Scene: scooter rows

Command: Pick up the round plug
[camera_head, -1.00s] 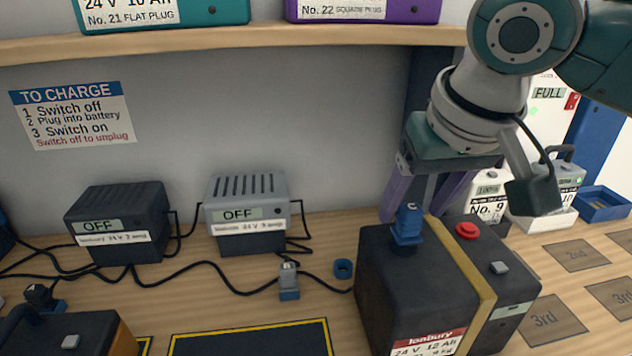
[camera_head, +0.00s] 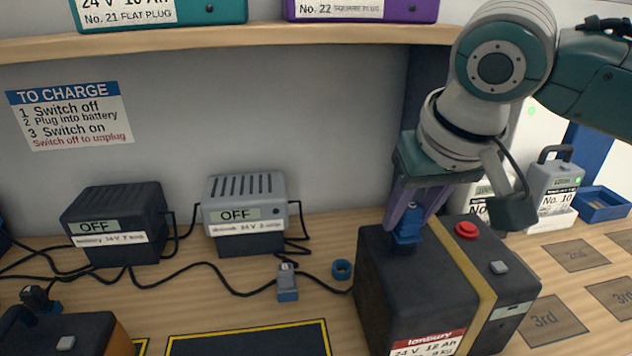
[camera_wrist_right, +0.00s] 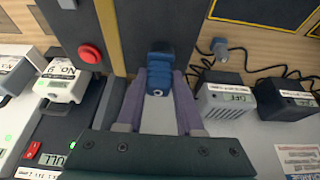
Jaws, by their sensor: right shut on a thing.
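A blue ribbed plug (camera_head: 407,234) stands upright on the top of the large dark battery (camera_head: 400,285), near its back left edge. It also shows in the right wrist view (camera_wrist_right: 160,68), where a small pale ring mark is visible on it. My right gripper (camera_head: 409,215), with purple fingers, is above the battery and shut on this plug from both sides; the fingers hide part of it. The plug still sits at the battery's top. My left gripper is out of view.
A grey plug with a blue end (camera_head: 287,282) and a blue ring (camera_head: 343,269) lie on the bench. Black (camera_head: 115,222) and grey (camera_head: 245,215) chargers, both reading OFF, stand behind with loose cables. A red button (camera_head: 466,230) is right of my gripper. A shelf (camera_head: 250,43) runs above.

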